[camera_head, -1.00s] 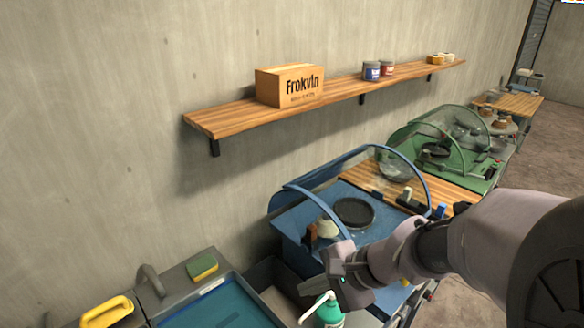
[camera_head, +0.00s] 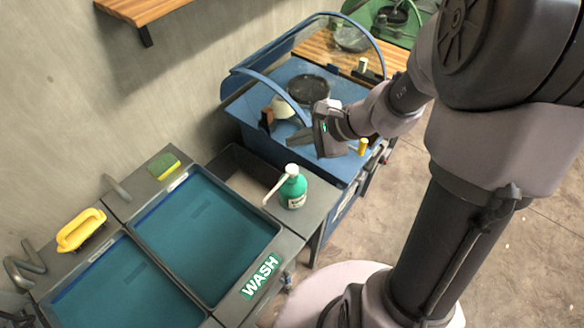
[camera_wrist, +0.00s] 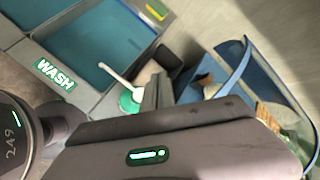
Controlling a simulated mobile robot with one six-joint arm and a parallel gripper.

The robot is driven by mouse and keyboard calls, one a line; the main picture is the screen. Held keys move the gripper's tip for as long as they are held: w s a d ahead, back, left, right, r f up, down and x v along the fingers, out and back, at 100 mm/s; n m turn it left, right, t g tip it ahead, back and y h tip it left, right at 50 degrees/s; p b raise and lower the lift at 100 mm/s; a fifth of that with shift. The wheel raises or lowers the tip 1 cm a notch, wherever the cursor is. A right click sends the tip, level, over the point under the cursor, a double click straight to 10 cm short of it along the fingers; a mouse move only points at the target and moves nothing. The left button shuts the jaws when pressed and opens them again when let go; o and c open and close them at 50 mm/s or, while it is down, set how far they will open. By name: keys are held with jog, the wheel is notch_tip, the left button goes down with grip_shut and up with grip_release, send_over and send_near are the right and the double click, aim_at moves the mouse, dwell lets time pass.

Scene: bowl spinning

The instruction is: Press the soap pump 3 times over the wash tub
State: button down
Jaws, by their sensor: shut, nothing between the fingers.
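The soap pump (camera_head: 293,190) is a green bottle with a white head and a long white spout. It stands upright on the grey ledge beside the wash tub (camera_head: 205,238), its spout pointing left toward the tub's near right corner. The tub holds teal water and bears a green WASH label (camera_head: 260,277). In the wrist view the pump (camera_wrist: 128,102) is left of the fingers and partly hidden by them. My gripper (camera_head: 299,138) is shut and empty. In the head view it appears above the pump, apart from it, its fingers pointing left.
A second teal tub (camera_head: 125,290) lies to the left. A yellow-handled brush (camera_head: 82,230) and a sponge (camera_head: 163,166) lie on the back rim. A grey bin (camera_head: 240,172) is behind the pump. A blue hooded station (camera_head: 310,95) stands beyond my gripper.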

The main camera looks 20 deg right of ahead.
jog(key=b, duration=0.6)
send_near(289, 167)
jog(key=w+a+f, duration=0.1)
jog(key=a, duration=0.1)
jog(key=w+a+f, duration=0.1)
jog(key=w+a, duration=0.1)
jog(key=shift+w+f, duration=0.2)
jog(key=shift+f, duration=0.1)
dwell(0.9)
jog(key=shift+f+b, duration=0.4)
jog(key=shift+b, duration=0.2)
jog(key=shift+f+b, duration=0.85)
jog(key=shift+b, duration=0.05)
dwell(0.7)
jog(key=shift+r, duration=0.1)
jog(key=shift+r+p, duration=1)
jog(key=shift+r, duration=0.2)
jog(key=shift+r+p, duration=1.85)
jog(key=shift+r, duration=0.65)
